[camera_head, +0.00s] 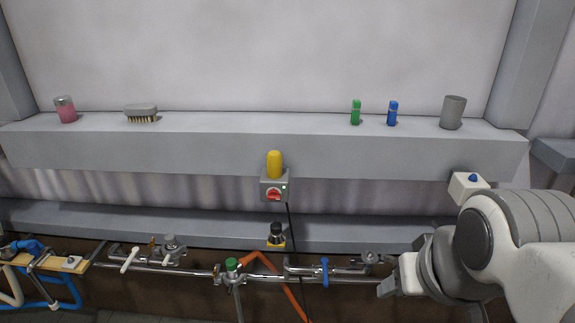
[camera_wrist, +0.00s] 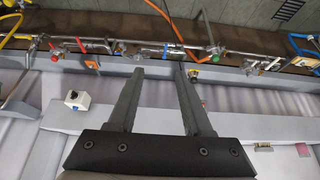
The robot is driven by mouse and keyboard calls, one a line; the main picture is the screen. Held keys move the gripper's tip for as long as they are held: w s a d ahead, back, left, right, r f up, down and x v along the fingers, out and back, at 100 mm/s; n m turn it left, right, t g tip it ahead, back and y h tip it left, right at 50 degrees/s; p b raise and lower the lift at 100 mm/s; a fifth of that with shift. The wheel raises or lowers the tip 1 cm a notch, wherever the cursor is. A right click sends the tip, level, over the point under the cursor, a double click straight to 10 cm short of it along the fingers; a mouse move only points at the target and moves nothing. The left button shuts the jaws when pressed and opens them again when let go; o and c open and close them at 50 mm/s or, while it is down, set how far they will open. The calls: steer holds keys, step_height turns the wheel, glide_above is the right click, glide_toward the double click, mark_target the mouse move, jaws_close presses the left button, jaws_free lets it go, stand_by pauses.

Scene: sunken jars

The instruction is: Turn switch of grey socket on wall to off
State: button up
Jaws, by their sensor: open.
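The grey socket (camera_head: 265,186) is mounted on the wall at mid-picture, below the ledge. It has a red rotary switch (camera_head: 273,194) on its front, a small green light beside it and a yellow cap on top. The switch's exact angle is too small to read. My gripper (camera_head: 384,275) is at the lower right, well to the right of the socket and lower in the picture, touching nothing I can make out. In the wrist view my gripper (camera_wrist: 160,74) has its two fingers apart with nothing between them. I cannot clearly make out the socket there.
Pipes with valves (camera_head: 325,270) run along the bottom. A black-topped device on a yellow base (camera_head: 276,243) sits below the socket. A white box with a blue button (camera_head: 465,186) is at right. The ledge (camera_head: 220,145) holds bottles, a brush and a cup. A black cable hangs below the socket.

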steer(key=shift+c, duration=0.5)
steer(key=m+t+y+b, duration=0.4)
steer(key=m+t+b, duration=0.4)
steer(key=b, duration=1.2)
glide_toward(273, 199)
steer(key=s+d+r, duration=0.2)
steer(key=s+r, duration=0.4)
steer(key=s, duration=0.2)
steer(key=shift+w+a+f+m+t+h+b, duration=0.75)
steer(key=shift+w+f+m+b, duration=0.8)
steer(key=shift+w, duration=1.1)
steer(key=shift+w+a+f+m+t+h+b, duration=0.7)
steer(key=shift+w+f+m+b, duration=0.8)
steer(key=shift+w, duration=1.1)
steer(key=shift+w+a+f+m+t+h+b, duration=0.7)
steer(key=shift+w+f+m+b, duration=0.85)
steer(key=shift+w, duration=1.1)
steer(key=shift+a+f+m+p, duration=0.1)
steer(key=shift+a+m+p, duration=0.1)
steer(key=shift+m+p, duration=0.15)
jaws_close()
